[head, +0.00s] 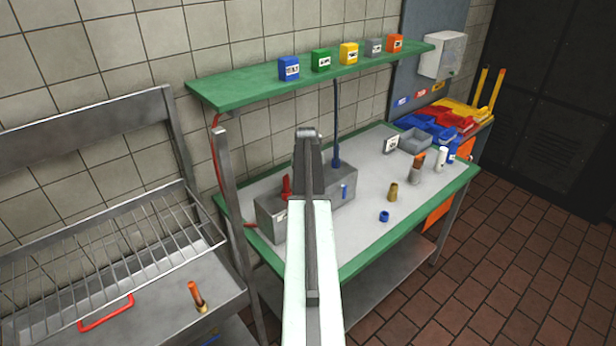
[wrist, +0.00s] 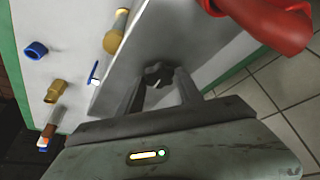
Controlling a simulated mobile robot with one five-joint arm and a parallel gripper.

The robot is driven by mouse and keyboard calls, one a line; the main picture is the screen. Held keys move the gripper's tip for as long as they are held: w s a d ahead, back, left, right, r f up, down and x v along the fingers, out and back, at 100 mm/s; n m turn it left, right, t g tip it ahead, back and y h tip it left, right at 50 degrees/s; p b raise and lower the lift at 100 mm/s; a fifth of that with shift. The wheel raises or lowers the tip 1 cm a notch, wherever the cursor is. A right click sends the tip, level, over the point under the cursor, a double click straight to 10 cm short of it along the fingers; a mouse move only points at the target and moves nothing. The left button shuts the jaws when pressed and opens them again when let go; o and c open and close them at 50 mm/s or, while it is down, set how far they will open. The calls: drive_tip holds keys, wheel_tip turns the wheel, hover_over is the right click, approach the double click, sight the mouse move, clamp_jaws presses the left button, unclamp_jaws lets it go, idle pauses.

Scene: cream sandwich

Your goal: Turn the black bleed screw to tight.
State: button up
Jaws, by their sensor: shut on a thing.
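The black bleed screw (wrist: 158,72) is a small dark lobed knob at the edge of a grey block (wrist: 135,50) in the wrist view. My gripper (wrist: 161,90) has one finger on each side of the screw and is shut on it. The screw's underside and any tight mark are hidden. In the head view, the grey block (head: 270,218) stands on the workbench. My arm covers the block's middle and hides the screw there.
A red handle (wrist: 270,22) rises close to my gripper in the wrist view; it also shows in the head view (head: 286,188). A brass fitting (head: 393,192) and blue ring (head: 384,215) lie right of the block. A green shelf (head: 230,92) overhangs the bench.

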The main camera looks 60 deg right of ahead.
drive_tip(key=shift+w+a+m, duration=0.1)
drive_tip(key=shift+w+m, duration=0.05)
drive_tip(key=shift+m, duration=0.25)
drive_tip(key=o, duration=1.4)
drive_tip(key=shift+c, duration=0.2)
drive_tip(key=p+v, duration=0.7)
drive_tip(key=shift+a+r, duration=0.15)
drive_tip(key=shift+r, duration=0.25)
